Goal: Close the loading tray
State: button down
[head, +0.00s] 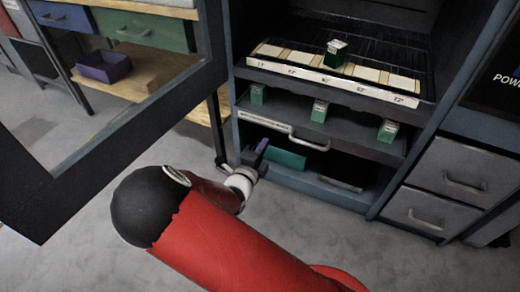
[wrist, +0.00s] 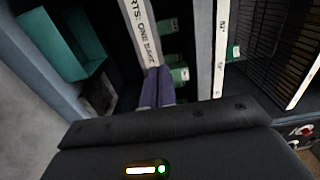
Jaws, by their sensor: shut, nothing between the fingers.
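The loading tray (head: 350,126) is a dark sliding shelf that sticks out of the cabinet below the upper rack. Its front has a white label strip and a pale handle (head: 309,144). Several small green boxes (head: 320,110) stand on it. In the wrist view the white label strip (wrist: 141,28) runs down to the fingers, with green boxes (wrist: 179,75) to its right. My gripper (head: 262,146) has purple fingers, shut and empty, at the left part of the tray front. The fingers (wrist: 158,82) overlap the strip's end in the wrist view; I cannot tell whether they touch.
The upper rack (head: 335,79) holds pale slots and one green box (head: 336,52). A teal bin (head: 288,158) sits in the space below the tray. The cabinet's framed glass door (head: 207,85) stands open at left. Grey drawers (head: 448,177) are at right. The floor in front is clear.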

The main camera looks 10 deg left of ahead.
send_near(281, 116)
jog(key=w, duration=0.1)
jog(key=w+d, duration=0.1)
jog(key=w+r, duration=0.1)
jog(key=shift+d+r, duration=0.1)
jog(key=shift+d, duration=0.25)
jog(key=shift+w, duration=0.15)
jog(key=x, duration=0.4)
jog(key=shift+d+p, duration=0.1)
jog(key=shift+p, duration=0.2)
jog(key=shift+w+r, duration=0.1)
jog(key=shift+w, duration=0.2)
jog(key=shift+r, duration=0.1)
